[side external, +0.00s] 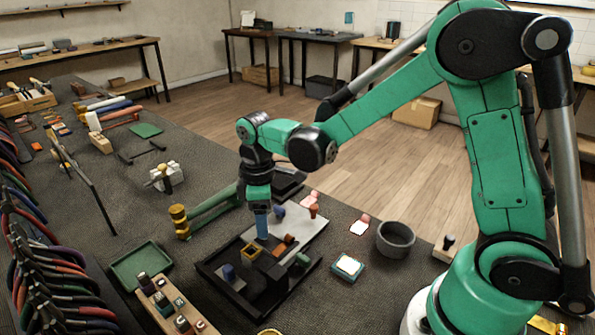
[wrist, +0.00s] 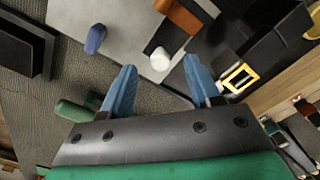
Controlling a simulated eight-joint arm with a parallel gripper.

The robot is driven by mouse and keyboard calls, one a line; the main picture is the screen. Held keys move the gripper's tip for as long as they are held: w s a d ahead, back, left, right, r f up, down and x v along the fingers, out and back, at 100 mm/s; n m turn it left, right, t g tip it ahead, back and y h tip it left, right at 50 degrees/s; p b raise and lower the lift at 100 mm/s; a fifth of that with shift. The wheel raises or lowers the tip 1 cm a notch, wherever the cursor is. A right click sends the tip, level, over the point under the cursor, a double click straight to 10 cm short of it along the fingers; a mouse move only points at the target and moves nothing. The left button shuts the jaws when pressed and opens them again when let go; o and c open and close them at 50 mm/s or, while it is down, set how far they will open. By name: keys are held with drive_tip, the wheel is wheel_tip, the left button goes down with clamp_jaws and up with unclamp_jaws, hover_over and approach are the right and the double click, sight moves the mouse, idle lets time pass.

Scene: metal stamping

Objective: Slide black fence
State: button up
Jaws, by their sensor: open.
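My gripper (side external: 262,232) points down over a black-edged stamping fixture (side external: 228,292), its blue fingers apart. In the wrist view the open gripper (wrist: 158,68) has nothing between its fingertips; a white round knob (wrist: 160,60) lies just beyond them. Black blocks and bars (side external: 270,291) sit on the fixture; they also show at the right of the wrist view (wrist: 228,62). I cannot tell for sure which of them is the black fence. A brown block (wrist: 178,15) lies by a dark strip near the knob. A yellow square frame (wrist: 242,78) is right of the fingers.
A grey plate (side external: 303,226) adjoins the fixture.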

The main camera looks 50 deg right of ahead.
sight(280, 242)
drive_tip(key=shift+r, duration=2.1)
drive_tip(key=shift+s+r, duration=0.15)
drive_tip(key=s+d+r+m+t, duration=0.2)
drive_tip(key=s+r+m+t, duration=0.2)
drive_tip(key=s+m+t, duration=0.3)
drive_tip(key=shift+s+d+r+m, duration=0.2)
drive_tip(key=shift+s+m, duration=0.1)
drive_tip(key=shift+m, duration=0.7)
